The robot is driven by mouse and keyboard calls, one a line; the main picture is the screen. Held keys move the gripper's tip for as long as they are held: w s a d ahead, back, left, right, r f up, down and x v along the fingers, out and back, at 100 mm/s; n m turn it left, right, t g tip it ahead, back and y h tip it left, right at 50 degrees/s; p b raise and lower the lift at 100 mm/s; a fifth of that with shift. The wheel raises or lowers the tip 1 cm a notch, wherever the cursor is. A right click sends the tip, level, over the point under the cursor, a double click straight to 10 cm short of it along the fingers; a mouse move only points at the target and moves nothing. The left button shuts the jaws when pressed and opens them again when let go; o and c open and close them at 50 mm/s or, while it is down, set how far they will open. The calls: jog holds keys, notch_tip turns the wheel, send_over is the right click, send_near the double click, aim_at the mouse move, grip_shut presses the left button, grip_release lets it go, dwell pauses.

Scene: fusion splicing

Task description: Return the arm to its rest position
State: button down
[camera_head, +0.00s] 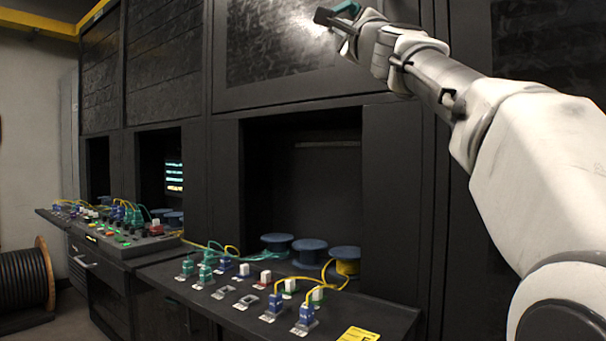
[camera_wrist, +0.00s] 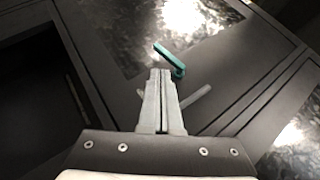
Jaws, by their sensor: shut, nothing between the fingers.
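My arm (camera_head: 540,160) reaches up and to the left across the right side of the head view. My gripper (camera_wrist: 161,72) points at dark cabinet panels in the wrist view. Its two grey fingers lie together, with nothing between them. In the head view my gripper (camera_head: 330,18) is small and partly hidden at the top, high above the work shelf. A teal bent bar (camera_wrist: 170,58) shows just beyond the fingertips; it also shows in the head view (camera_head: 347,7). I cannot tell whether the fingers touch it.
A dark shelf (camera_head: 375,312) below holds several coloured connectors with yellow and green cables. Blue spools (camera_head: 277,241) stand behind them at the recess. A control console (camera_head: 125,240) is further left. A large black cable reel (camera_head: 25,280) stands on the floor. The recess (camera_head: 300,185) is otherwise empty.

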jog(key=s+a+f+n+g, duration=0.1)
jog(key=s+f+n+g, duration=0.25)
jog(key=f, duration=0.65)
jog(key=s+a+f+n+g, duration=0.1)
jog(key=s+f+n+g, duration=0.3)
jog(key=f, duration=0.5)
jog(key=s+a+f+n+g, duration=0.15)
jog(key=s+f+n, duration=0.35)
jog(key=f, duration=0.5)
jog(key=s+d+f+n+g+h, duration=0.25)
jog(key=s+f, duration=0.45)
jog(key=f, duration=0.4)
jog(key=s+d+f+n+g+h, duration=0.1)
jog(key=s+d+f+n+g, duration=0.2)
jog(key=s+f, duration=0.5)
jog(key=s+d+f+n+g+h, duration=0.25)
jog(key=s+d+f, duration=0.25)
jog(key=f, duration=0.8)
notch_tip(320, 180, up, 29)
jog(key=p, duration=2.8)
jog(key=shift+f+m+g+p, duration=0.15)
jog(key=shift+m+g+p, duration=0.15)
jog(key=shift+m+g, duration=0.1)
